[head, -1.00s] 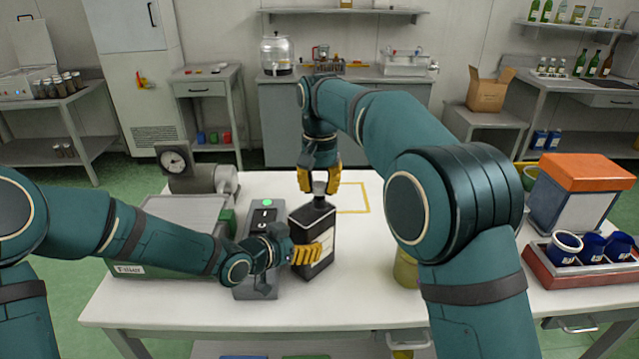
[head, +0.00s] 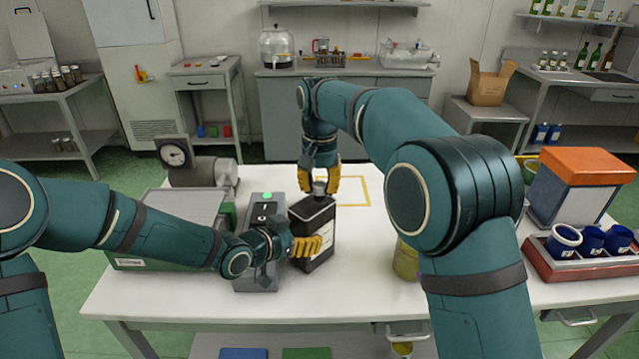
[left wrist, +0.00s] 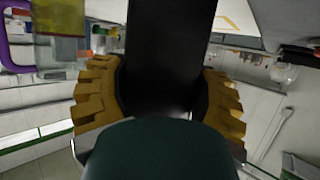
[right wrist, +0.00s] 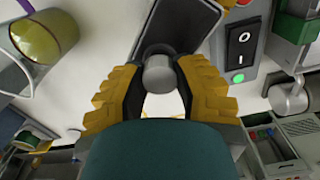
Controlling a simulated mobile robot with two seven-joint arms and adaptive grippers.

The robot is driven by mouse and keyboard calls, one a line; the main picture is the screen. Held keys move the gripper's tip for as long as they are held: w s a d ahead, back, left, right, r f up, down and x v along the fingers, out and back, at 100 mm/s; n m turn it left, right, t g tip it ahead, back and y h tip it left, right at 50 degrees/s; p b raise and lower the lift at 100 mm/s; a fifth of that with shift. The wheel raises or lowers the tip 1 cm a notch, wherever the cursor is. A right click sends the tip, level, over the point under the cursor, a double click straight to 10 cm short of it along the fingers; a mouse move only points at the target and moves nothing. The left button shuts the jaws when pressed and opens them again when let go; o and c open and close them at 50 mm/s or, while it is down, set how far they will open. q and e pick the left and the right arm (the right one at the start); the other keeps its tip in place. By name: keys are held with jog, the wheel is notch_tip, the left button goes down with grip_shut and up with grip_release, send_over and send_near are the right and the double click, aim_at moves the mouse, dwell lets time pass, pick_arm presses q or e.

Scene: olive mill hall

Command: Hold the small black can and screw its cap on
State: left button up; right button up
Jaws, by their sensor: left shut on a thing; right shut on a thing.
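The small black can (head: 314,234) stands upright on the white table, with a pale label on its side. My left gripper (head: 308,246) is shut on its lower body from the left side. In the left wrist view the can's dark side (left wrist: 170,45) fills the space between the yellow fingers. A grey cap (right wrist: 159,74) sits at the can's top opening. My right gripper (head: 319,184) points down from above and is shut on the cap. The right wrist view shows the can's dark top (right wrist: 188,22) beyond the cap. The thread is hidden.
A grey switch box (head: 258,275) with a green light stands close left of the can. Behind it is a gauge device (head: 174,153). A yellow outlined square (head: 352,205) on the table is empty.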

jog(key=shift+f, duration=0.5)
